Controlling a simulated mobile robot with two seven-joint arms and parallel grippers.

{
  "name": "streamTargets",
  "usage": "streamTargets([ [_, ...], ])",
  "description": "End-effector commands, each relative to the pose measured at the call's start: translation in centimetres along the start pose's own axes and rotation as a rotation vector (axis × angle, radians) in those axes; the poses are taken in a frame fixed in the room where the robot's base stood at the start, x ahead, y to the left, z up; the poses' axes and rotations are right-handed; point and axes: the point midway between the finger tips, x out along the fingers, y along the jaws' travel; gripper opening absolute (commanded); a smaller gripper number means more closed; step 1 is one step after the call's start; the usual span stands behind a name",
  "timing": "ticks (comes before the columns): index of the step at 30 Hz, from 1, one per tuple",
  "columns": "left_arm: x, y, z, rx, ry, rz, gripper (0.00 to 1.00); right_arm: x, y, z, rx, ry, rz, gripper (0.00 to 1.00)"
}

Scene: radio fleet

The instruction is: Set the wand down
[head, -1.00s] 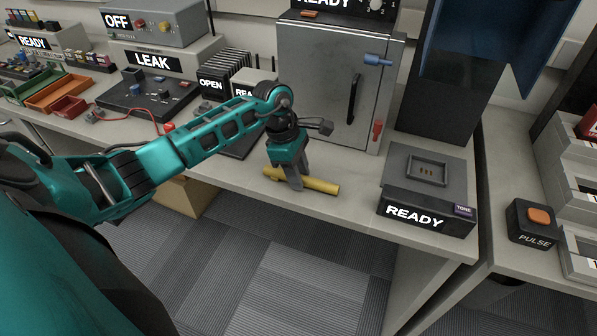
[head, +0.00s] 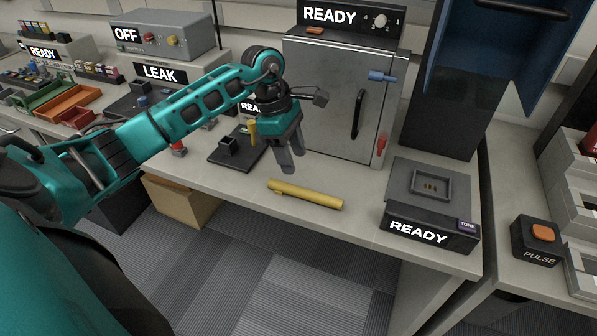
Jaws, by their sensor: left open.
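The wand is a yellow rod (head: 306,195) lying flat on the grey bench top near its front edge, in the head view. My left gripper (head: 290,168) is open above and slightly behind the wand, with its fingers pointing down. It is apart from the wand and holds nothing. My right gripper is not in view.
A grey metal cabinet (head: 335,101) with a dark handle stands behind the wand. A black READY unit with a grey tray top (head: 431,205) is to the right. A black stand with a yellow-topped post (head: 235,150) is left of the gripper. Bare bench (head: 355,212) lies between wand and unit.

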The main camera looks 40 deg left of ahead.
Motion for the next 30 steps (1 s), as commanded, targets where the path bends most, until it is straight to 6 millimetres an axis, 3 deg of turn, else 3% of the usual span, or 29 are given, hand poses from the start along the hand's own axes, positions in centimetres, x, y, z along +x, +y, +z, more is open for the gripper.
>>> streamTargets([
  [4,-2.0,0.1,0.0,0.001,0.0,0.001,0.52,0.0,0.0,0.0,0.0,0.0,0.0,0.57],
  [8,-1.9,-0.3,0.8,-0.004,-0.034,-0.009,0.52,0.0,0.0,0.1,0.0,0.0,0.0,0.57],
  [11,0.3,-1.7,4.0,-0.037,-0.183,-0.043,0.52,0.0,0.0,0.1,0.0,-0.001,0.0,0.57],
  [15,3.8,-5.5,12.3,-0.225,-0.596,-0.164,0.52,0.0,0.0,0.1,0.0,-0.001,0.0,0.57],
  [18,3.9,-7.8,17.6,-0.494,-0.931,-0.305,0.52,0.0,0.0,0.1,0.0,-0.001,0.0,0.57],
  [21,3.0,-8.6,20.3,-0.842,-1.22,-0.47,0.52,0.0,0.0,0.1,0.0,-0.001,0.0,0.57],
  [23,2.8,-8.4,20.6,-1.086,-1.368,-0.575,0.52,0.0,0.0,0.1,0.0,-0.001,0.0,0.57],
  [26,3.6,-7.7,18.9,-1.544,-1.561,-0.756,0.52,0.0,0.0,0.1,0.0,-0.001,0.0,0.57],
  [30,8.2,-8.5,13.7,-2.265,-1.69,-0.996,0.52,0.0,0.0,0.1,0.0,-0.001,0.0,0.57],
])
